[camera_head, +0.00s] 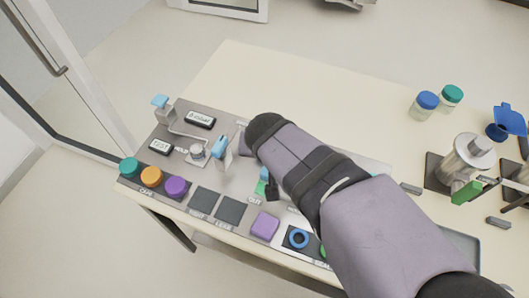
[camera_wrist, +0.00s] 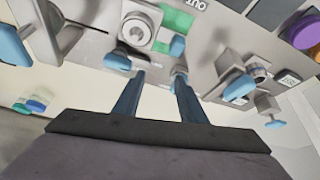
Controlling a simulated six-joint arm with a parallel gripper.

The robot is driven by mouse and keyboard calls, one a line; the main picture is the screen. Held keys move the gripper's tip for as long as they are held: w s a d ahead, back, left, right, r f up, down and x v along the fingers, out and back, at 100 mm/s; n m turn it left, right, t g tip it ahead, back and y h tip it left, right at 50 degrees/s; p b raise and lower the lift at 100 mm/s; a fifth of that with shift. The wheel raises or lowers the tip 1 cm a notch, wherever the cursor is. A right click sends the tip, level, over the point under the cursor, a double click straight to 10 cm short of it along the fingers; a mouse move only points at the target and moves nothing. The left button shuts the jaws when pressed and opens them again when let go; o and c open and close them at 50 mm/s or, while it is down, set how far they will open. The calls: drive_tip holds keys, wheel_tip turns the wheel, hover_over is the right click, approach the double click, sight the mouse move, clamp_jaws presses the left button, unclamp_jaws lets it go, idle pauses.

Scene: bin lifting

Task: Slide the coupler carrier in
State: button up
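In the wrist view, my gripper (camera_wrist: 160,74) has its two dark blue fingers apart, with no object visible between the tips. Beyond the fingertips is a grey metal block with a round port (camera_wrist: 138,29), which looks like the coupler carrier. It is beside a green strip (camera_wrist: 178,19) near the "OUT" label. A blue knob (camera_wrist: 178,46) is just beyond the right fingertip, and another blue knob (camera_wrist: 117,61) is left of the left fingertip. I cannot tell whether either touches a finger. In the head view, my arm hides most of this area; part of the green strip (camera_head: 261,187) shows.
The grey panel (camera_head: 170,147) on the table carries a blue-handled lever (camera_head: 160,101), an upright blue-tipped handle (camera_head: 219,146), coloured caps (camera_head: 151,176) and a purple block (camera_head: 265,226). Jars (camera_head: 425,104) and a metal cylinder (camera_head: 467,157) stand right. The table's back is clear.

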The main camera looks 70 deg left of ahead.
drive_tip(key=m+h+p, duration=0.1)
drive_tip(key=m+p, duration=0.1)
drive_tip(key=p, duration=0.1)
approach(264, 173)
drive_tip(key=w+a, duration=0.1)
drive_tip(key=shift+s+f+m, duration=0.2)
drive_tip(key=shift+f+m, duration=0.1)
drive_tip(key=shift+f, duration=0.25)
drive_tip(key=shift+f, duration=0.1)
drive_tip(key=shift+p+x, duration=1.35)
drive_tip(key=shift+x, duration=2.2)
drive_tip(key=shift+w+d, duration=0.1)
